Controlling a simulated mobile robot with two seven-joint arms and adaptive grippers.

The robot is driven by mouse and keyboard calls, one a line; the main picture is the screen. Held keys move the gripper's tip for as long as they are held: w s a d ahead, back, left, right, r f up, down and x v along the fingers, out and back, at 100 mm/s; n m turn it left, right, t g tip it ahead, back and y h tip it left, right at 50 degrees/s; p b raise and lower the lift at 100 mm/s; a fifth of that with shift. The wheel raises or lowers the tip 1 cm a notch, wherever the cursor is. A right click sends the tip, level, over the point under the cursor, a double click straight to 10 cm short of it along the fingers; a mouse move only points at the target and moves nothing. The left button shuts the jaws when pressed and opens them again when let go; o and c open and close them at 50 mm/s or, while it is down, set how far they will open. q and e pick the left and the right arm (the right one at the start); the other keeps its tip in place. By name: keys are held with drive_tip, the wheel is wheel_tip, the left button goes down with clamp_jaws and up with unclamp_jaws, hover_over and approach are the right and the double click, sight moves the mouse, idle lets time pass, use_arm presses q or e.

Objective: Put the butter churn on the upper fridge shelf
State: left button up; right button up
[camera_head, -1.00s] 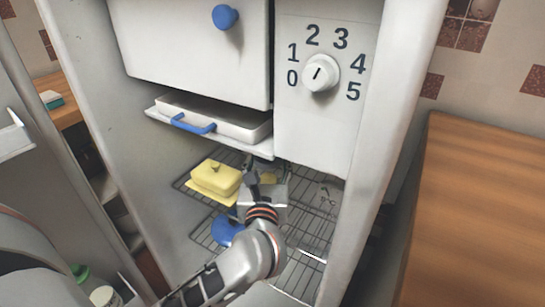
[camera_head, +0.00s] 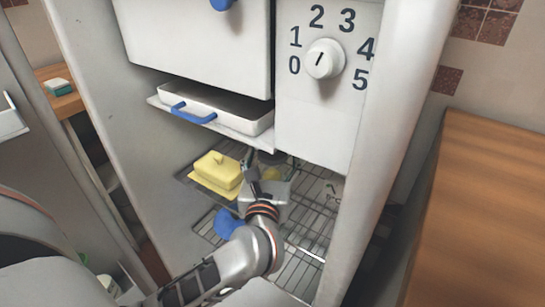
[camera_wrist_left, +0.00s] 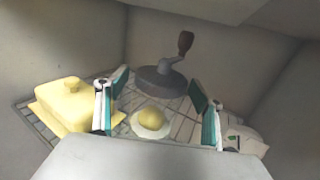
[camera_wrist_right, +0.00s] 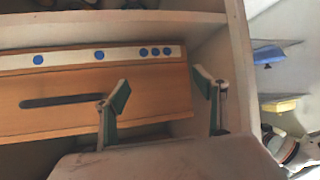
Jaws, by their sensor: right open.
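A grey round-topped crank device with a brown knob (camera_wrist_left: 160,82), which looks like the butter churn, stands at the back of the upper wire shelf (camera_head: 300,178) in the left wrist view. How its base rests is hard to see. My left gripper (camera_head: 265,176) reaches into the fridge over this shelf. In its wrist view the fingers (camera_wrist_left: 156,108) are spread apart with nothing gripped, and the churn is beyond them. My right gripper (camera_wrist_right: 162,100) is open and empty, outside the fridge, facing a wooden drawer front.
A yellow butter dish (camera_head: 218,170) sits left on the upper shelf. A yellow round item (camera_wrist_left: 152,118) on a white saucer lies between my fingers in the picture. A blue item (camera_head: 226,222) is on the lower rack. A white tray (camera_head: 225,108) is above; the fridge's right wall is close.

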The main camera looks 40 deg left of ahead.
use_arm(q)
drive_tip(key=shift+r, duration=0.3)
drive_tip(key=v, duration=1.2)
drive_tip(key=shift+p, duration=0.45)
drive_tip(key=shift+f, duration=0.15)
